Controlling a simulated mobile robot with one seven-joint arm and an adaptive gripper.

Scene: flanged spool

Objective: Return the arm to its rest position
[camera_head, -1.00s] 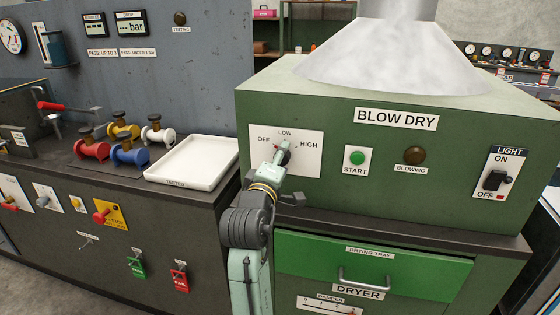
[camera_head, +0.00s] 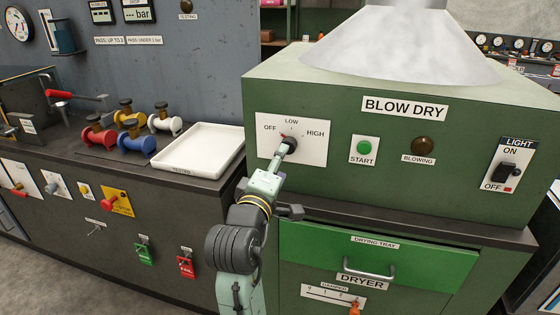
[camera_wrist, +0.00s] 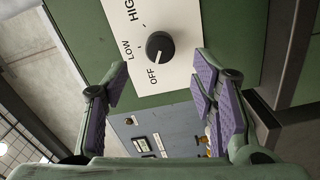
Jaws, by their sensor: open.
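My gripper (camera_head: 279,165) is just below and in front of the black selector knob (camera_head: 290,144) on the dryer's white OFF/LOW/HIGH plate (camera_head: 312,150). In the wrist view my gripper (camera_wrist: 162,76) is open, with its two purple-padded fingers spread wide and nothing between them. The knob (camera_wrist: 160,46) shows whole beyond the fingertips, apart from them. Its white mark points toward OFF. My arm reaches up from the bottom of the head view.
The green dryer (camera_head: 390,185) has a START button (camera_head: 364,148), a light switch (camera_head: 507,173) and a drying tray handle (camera_head: 369,267). A white tray (camera_head: 190,172) and several coloured spools (camera_head: 135,140) are on the bench at left. A ledge juts out below the panel.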

